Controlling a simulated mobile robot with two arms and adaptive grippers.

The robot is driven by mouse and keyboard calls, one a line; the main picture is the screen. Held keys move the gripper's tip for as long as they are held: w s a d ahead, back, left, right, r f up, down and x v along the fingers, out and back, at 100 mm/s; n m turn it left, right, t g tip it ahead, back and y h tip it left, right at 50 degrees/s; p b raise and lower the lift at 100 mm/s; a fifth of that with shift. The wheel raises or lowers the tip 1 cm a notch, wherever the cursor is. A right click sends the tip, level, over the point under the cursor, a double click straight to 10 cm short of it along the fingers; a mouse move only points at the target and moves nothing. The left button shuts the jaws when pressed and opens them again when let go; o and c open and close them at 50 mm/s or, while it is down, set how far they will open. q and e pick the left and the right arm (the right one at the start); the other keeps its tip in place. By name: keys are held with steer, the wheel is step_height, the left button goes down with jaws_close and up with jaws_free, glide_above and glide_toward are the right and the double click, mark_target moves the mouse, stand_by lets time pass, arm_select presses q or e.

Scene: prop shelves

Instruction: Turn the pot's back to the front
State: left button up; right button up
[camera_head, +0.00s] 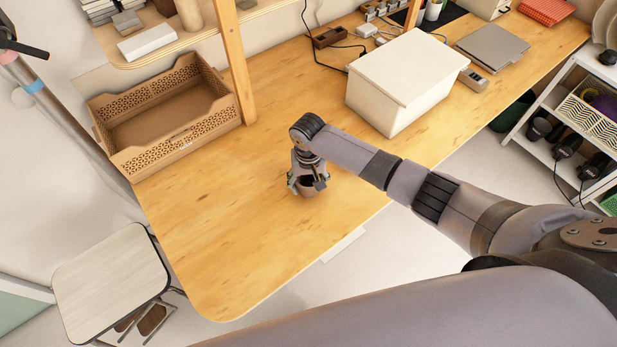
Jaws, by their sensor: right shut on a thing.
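A small brown pot (308,190) stands at the middle of the wooden table (230,220). My right gripper (307,182) points down over it, with its fingers shut on the pot. The fingers and wrist hide much of the pot, so I cannot tell which side faces front. My right arm reaches in from the lower right. My left gripper is not in view.
A brown openwork tray (175,148) stands on the table's left back part, beside a wooden post (236,62). A white lidded box (398,95) stands right of my wrist. A stool (112,285) is at lower left. The table's front left is clear.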

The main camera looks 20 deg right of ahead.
steer(key=m+p, duration=0.2)
steer(key=m, duration=0.1)
steer(key=shift+r+p, duration=0.2)
steer(key=shift+p, duration=0.15)
steer(key=m+p, duration=0.2)
steer(key=m, duration=0.2)
steer(key=shift+f+b, duration=0.5)
steer(key=shift+f, duration=0.5)
steer(key=shift+f, duration=0.15)
steer(key=o, duration=1.5)
step_height(320, 180, up, 12)
